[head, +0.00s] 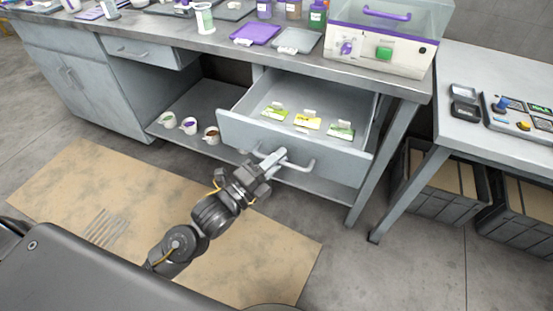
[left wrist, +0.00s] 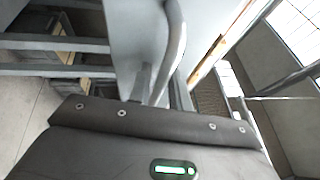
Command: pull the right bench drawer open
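The right bench drawer (head: 295,146) stands pulled out from under the bench top, with its inside and contents showing. Its pale bar handle (head: 301,166) runs across the front, and the bar also shows close up in the left wrist view (left wrist: 174,45). My left gripper (head: 270,160) is at the left half of this handle, with its fingers on either side of the bar and apparently shut on it. The fingers hide part of the handle. My right gripper is in neither view.
Yellow and green packets (head: 307,122) lie in the drawer. Several cups (head: 189,125) stand on the low shelf to its left. A clear-lidded box (head: 382,48) stands on the bench top. A second table (head: 480,65) is at the right. The floor mat (head: 70,190) in front is clear.

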